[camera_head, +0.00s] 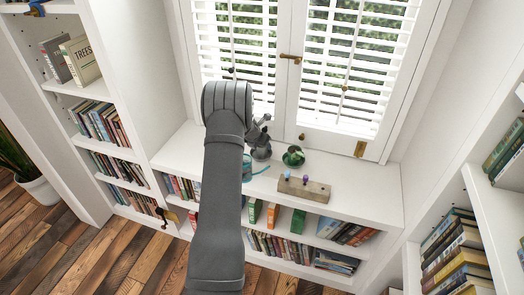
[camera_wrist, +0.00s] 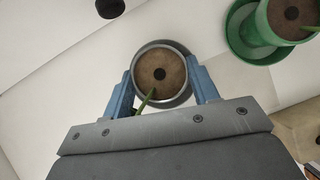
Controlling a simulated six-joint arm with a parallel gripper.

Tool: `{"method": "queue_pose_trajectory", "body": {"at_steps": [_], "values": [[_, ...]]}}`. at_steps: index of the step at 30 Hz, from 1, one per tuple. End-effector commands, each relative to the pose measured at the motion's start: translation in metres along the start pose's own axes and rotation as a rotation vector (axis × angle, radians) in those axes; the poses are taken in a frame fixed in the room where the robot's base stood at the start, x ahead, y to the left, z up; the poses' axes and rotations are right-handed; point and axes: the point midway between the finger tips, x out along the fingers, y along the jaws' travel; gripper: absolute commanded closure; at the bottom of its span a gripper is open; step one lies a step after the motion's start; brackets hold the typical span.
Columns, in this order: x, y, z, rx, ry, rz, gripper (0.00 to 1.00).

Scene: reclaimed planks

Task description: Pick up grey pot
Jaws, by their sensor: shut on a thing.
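The grey pot (camera_head: 261,153) stands on the white ledge under the window in the head view. In the wrist view the pot (camera_wrist: 160,45) is seen from above, round, with brown soil and a small green leaf at its near side. My gripper (camera_head: 261,133) is at the pot. In the wrist view its two blue fingers (camera_wrist: 162,84) lie on either side of the pot, shut on it. The pot's lower part is hidden in the wrist view, and I cannot tell whether its base touches the ledge.
A green pot (camera_head: 293,156) stands just right; it also shows in the wrist view (camera_wrist: 262,28) on a green saucer (camera_wrist: 238,38). A wooden block (camera_head: 304,190) with knobs lies near the front edge. Shuttered windows (camera_head: 235,60) close off the back. The ledge's right end is clear.

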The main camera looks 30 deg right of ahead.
Motion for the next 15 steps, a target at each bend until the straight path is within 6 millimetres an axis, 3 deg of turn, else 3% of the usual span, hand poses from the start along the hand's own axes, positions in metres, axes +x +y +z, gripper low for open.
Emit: {"method": "queue_pose_trajectory", "body": {"at_steps": [8,15], "values": [[-0.003,0.0,0.002,0.0,-0.002,0.001,0.82],[-0.025,0.001,0.018,0.002,-0.004,0.001,0.82]]}}
